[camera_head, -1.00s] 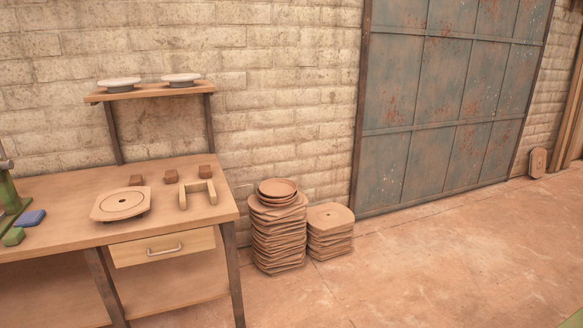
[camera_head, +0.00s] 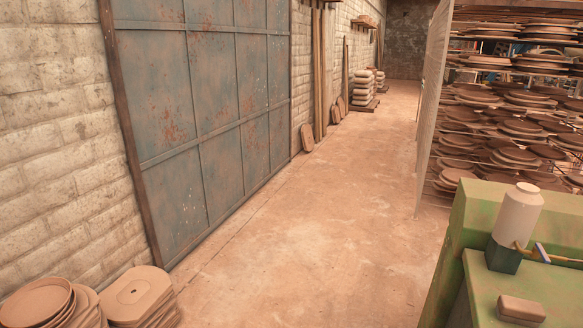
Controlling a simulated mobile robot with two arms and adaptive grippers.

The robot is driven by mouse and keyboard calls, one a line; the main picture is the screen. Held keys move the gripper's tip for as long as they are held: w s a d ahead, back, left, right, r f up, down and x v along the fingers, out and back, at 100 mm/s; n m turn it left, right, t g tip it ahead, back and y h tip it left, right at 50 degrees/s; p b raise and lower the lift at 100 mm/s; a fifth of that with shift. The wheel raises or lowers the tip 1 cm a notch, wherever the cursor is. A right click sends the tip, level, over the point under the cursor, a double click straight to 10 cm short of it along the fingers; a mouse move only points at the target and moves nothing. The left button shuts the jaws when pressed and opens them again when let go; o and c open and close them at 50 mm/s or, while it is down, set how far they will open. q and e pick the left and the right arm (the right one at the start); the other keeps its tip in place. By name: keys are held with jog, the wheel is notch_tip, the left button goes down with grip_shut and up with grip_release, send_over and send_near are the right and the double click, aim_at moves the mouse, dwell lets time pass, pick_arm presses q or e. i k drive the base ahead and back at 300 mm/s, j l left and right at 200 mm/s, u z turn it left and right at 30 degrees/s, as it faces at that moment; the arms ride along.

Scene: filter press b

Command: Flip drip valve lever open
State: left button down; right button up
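A white bottle (camera_head: 518,216) stands upright in a dark green holder (camera_head: 502,257) on a green machine (camera_head: 475,215) at the lower right. A thin brass-coloured pipe (camera_head: 526,252) runs from beside the bottle's base toward the right edge. Neither of my grippers is in view.
A brown block (camera_head: 521,309) lies on the machine top. Racks of stacked discs (camera_head: 510,130) stand behind the machine. Stacked plates (camera_head: 140,295) are on the floor at the lower left, beside a blue-grey metal door (camera_head: 205,110). The floor aisle (camera_head: 320,215) between is clear.

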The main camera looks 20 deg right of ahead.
aim_at(545, 260)
jog(key=i+z, duration=0.15)
jog(key=z, duration=0.25)
jog(key=i+z, duration=0.2)
jog(key=z, duration=0.2)
jog(key=i+z, duration=0.2)
jog(key=z, duration=0.2)
jog(key=i+j+z, duration=0.1)
jog(key=z, duration=0.35)
jog(key=i+j+z, duration=0.15)
jog(key=z, duration=0.25)
jog(key=i+j+z, duration=0.2)
jog(key=z, duration=0.2)
jog(key=i+j+z, duration=0.4)
jog(key=k+l, duration=0.05)
jog(key=l, duration=0.05)
